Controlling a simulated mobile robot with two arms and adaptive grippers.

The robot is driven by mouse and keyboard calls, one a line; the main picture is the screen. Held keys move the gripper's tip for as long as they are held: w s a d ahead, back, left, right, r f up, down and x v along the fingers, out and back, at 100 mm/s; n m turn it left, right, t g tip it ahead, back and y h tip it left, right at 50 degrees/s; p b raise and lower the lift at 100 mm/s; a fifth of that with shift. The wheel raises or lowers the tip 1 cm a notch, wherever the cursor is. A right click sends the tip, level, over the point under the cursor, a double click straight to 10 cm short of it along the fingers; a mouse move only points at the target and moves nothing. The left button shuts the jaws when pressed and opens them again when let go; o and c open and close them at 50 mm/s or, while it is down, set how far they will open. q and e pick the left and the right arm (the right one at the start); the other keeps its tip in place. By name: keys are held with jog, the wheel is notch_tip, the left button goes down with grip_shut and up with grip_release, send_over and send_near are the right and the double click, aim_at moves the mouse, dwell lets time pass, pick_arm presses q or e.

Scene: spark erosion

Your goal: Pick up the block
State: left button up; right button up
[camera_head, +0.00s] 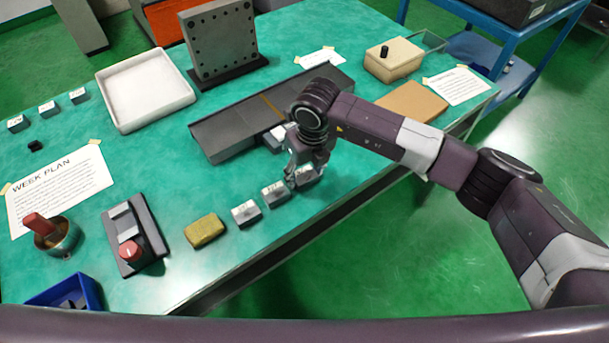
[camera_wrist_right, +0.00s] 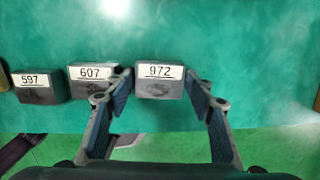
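Several grey blocks with white number labels stand in a row near the table's front edge. In the right wrist view the block labelled 972 (camera_wrist_right: 160,82) is between the fingers of my right gripper (camera_wrist_right: 161,88). The fingers are spread, with a narrow gap visible on each side of it. The block 607 (camera_wrist_right: 92,78) is just left of the left finger, and the block 597 (camera_wrist_right: 40,86) is farther left. In the head view my right gripper (camera_head: 305,168) points down over the right-hand block of the row and partly hides it. My left gripper is not in view.
A yellow sponge-like piece (camera_head: 205,231) lies left of the row. A device with a red button (camera_head: 131,252) is farther left. A dark long plate (camera_head: 235,134) lies behind the gripper, with a white tray (camera_head: 144,85) beyond. The table edge runs close in front.

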grip_shut()
jog(key=shift+r, duration=0.1)
